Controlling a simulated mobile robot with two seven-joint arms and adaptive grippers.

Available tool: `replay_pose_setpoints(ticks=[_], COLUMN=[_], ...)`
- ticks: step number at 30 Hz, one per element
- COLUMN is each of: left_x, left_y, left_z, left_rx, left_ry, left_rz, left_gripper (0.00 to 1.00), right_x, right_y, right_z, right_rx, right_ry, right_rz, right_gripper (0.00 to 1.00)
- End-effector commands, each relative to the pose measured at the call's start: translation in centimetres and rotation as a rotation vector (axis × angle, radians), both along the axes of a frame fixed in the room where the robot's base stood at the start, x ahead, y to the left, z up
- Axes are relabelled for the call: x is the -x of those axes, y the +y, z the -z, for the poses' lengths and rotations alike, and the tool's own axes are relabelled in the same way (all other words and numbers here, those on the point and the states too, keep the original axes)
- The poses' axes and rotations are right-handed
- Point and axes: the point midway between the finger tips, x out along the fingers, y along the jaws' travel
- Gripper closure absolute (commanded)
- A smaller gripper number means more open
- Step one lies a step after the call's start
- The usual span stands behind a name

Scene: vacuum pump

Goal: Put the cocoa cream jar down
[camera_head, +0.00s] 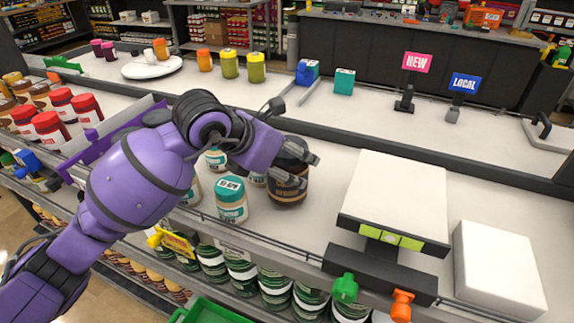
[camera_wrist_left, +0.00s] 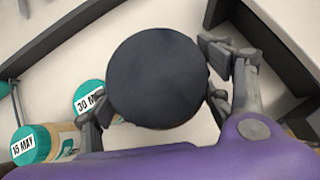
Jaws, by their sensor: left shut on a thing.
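The cocoa cream jar (camera_head: 287,183) is a dark jar with a brown label and a black lid. It is upright at the white counter, beside the teal-lidded jars. In the left wrist view its round black lid (camera_wrist_left: 157,80) fills the middle. My left gripper (camera_head: 285,170) is shut on the jar, with fingers on both sides of it. In the left wrist view the fingers (camera_wrist_left: 160,92) flank the lid. I cannot tell if the jar's base touches the counter. My right gripper is not in view.
A white-topped scale (camera_head: 398,196) and white box (camera_head: 497,268) stand to the right. Counter between jar and scale is clear. A dark rail (camera_head: 420,157) runs behind.

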Motion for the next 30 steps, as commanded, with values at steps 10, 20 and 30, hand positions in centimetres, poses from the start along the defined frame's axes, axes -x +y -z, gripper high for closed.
replay_pose_setpoints(ticks=[10,20,30], left_x=[0.0,0.1,0.1], left_y=[0.0,0.0,0.0], left_z=[1.4,2.1,1.5], left_rx=[0.002,0.0,0.0], left_ry=[-0.006,-0.001,-0.002], left_rz=[0.001,0.001,0.0], left_gripper=[0.89,0.2,0.2], right_x=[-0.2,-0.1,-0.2], right_y=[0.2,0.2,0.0], right_z=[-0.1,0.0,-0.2], right_rx=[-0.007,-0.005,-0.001], right_ry=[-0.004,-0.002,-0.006], right_rz=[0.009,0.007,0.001], right_gripper=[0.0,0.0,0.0])
